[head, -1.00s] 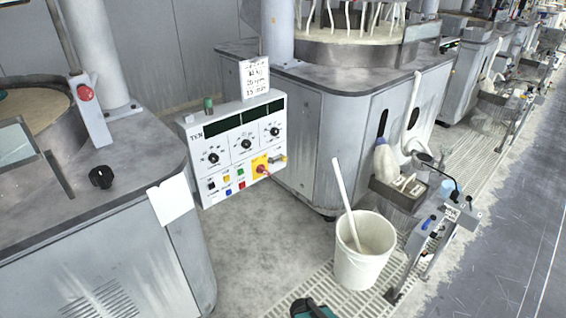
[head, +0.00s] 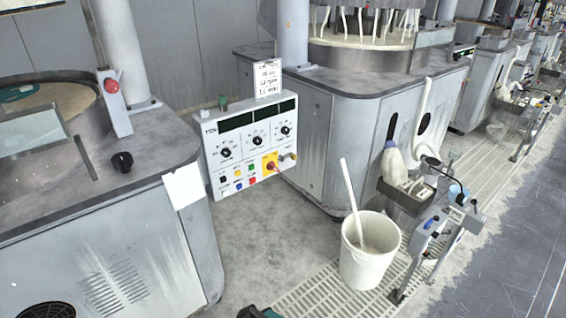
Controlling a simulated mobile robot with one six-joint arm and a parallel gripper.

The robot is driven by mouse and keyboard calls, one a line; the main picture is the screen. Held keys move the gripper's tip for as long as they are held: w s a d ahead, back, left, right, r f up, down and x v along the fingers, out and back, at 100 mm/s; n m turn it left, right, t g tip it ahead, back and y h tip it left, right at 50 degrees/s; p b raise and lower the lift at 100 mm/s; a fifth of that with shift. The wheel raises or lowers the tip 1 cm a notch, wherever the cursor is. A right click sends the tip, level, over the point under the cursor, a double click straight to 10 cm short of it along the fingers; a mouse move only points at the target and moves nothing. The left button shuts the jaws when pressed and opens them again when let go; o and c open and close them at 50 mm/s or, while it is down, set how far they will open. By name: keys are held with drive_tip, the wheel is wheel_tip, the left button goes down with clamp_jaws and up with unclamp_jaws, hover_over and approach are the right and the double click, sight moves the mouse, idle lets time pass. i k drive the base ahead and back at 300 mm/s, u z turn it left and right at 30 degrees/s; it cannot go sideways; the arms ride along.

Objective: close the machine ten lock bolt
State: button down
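A white control panel (head: 250,150) stands between two grey machines, its label seeming to read TEN. On its lower right is a yellow plate (head: 269,163) with a red switch handle on it. A small brass-and-grey fitting (head: 288,157), which looks like the lock bolt, sits just right of the plate; it is too small to tell whether it is open or closed. My gripper's fingers are not in view. Only a dark and teal piece (head: 257,313), probably of my arm, shows at the bottom edge, well below the panel.
A white bucket (head: 368,265) with a pale stick stands on the floor grating, right of the panel. A bottle rack (head: 408,198) and metal stand (head: 440,240) are beyond it. The left machine's corner (head: 205,230) juts forward. Concrete floor (head: 275,240) before the panel is clear.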

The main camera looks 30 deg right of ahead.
sight(294, 157)
drive_tip(key=z, duration=1.15)
drive_tip(key=k, duration=0.1)
drive_tip(key=u, duration=2.45)
drive_tip(key=k, duration=1.35)
drive_tip(key=z, duration=0.3)
drive_tip(key=i, duration=0.5)
drive_tip(key=z, duration=0.65)
drive_tip(key=i, duration=1.2)
drive_tip(key=z, duration=0.05)
